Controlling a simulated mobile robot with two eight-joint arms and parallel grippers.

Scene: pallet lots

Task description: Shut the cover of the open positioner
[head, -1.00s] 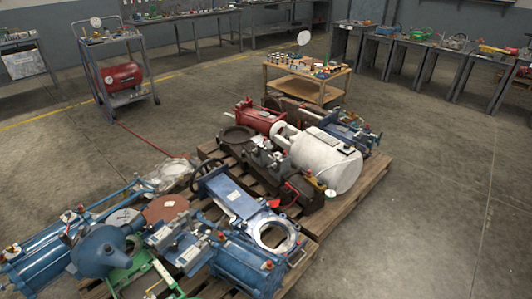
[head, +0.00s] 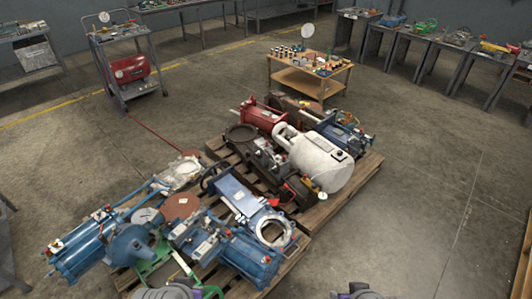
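No open positioner cover can be made out for sure at this size. Small grey box-like units (head: 203,233) sit on the blue valve assembly on the near pallet, and they could be positioners. Blue actuator cylinders lie at the left (head: 78,247) and the right (head: 250,258) of that group. A white actuator (head: 322,162) with a small dark fitting on top lies on the far pallet. Grey-purple parts of my arms show at the bottom edge. The fingers of both grippers are out of view.
The wooden pallets (head: 365,172) are crowded with valves, including a red cylinder (head: 262,116) and a green frame (head: 158,262). A wooden cart (head: 308,82) stands behind. A trolley with a red tank (head: 130,69) is at the back left. Floor to the right (head: 440,190) is clear.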

